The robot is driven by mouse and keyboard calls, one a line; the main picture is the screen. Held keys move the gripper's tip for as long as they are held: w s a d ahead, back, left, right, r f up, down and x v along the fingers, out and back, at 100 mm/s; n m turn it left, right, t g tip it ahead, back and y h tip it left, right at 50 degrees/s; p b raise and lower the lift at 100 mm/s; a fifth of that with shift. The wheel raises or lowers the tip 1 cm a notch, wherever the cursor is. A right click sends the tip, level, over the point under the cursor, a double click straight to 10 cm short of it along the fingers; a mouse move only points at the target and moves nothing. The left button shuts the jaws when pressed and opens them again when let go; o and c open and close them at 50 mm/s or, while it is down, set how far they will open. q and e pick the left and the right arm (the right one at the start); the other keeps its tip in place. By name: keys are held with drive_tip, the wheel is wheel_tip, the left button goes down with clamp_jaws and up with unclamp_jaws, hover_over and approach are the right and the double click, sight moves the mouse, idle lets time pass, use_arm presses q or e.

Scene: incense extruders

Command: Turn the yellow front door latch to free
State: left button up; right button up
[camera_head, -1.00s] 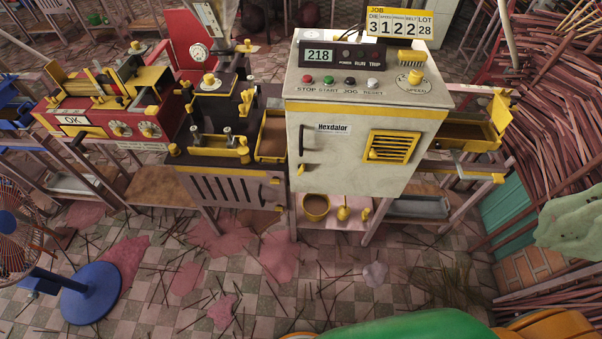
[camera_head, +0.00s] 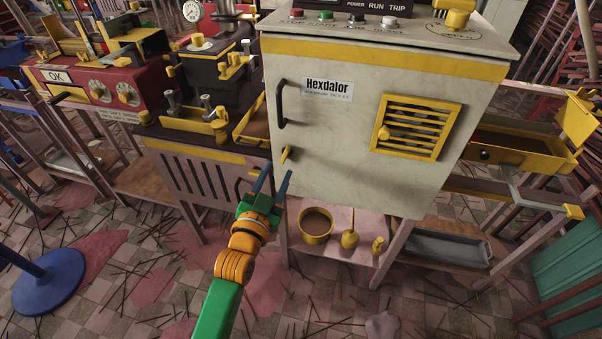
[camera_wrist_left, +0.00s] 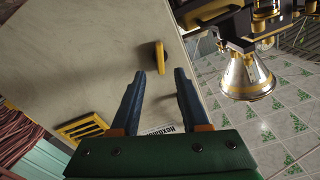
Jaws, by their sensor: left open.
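The yellow front door latch (camera_head: 286,155) is a small tilted bar low on the left side of the cream machine door (camera_head: 340,150), below the black handle (camera_head: 281,104). My left gripper (camera_head: 272,182) is just below the latch in the head view, with its two dark blue fingers apart and nothing between them. In the left wrist view the latch (camera_wrist_left: 160,57) stands just beyond the fingertips, roughly midway between the fingers (camera_wrist_left: 159,82). I see no contact between the fingers and the latch. My right gripper is not in view.
A yellow vent grille (camera_head: 415,127) is on the door's right. The shelf below holds a yellow pot (camera_head: 315,228) and small yellow tools. A dark extruder with yellow parts (camera_head: 205,85) stands left of the cabinet. A blue fan base (camera_head: 50,283) is on the littered floor.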

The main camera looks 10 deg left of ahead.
sight(284, 157)
use_arm(q)
drive_tip(key=w, duration=0.4)
drive_tip(key=shift+w, duration=0.4)
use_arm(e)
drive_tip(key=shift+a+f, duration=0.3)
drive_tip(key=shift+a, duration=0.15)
use_arm(q)
clamp_jaws()
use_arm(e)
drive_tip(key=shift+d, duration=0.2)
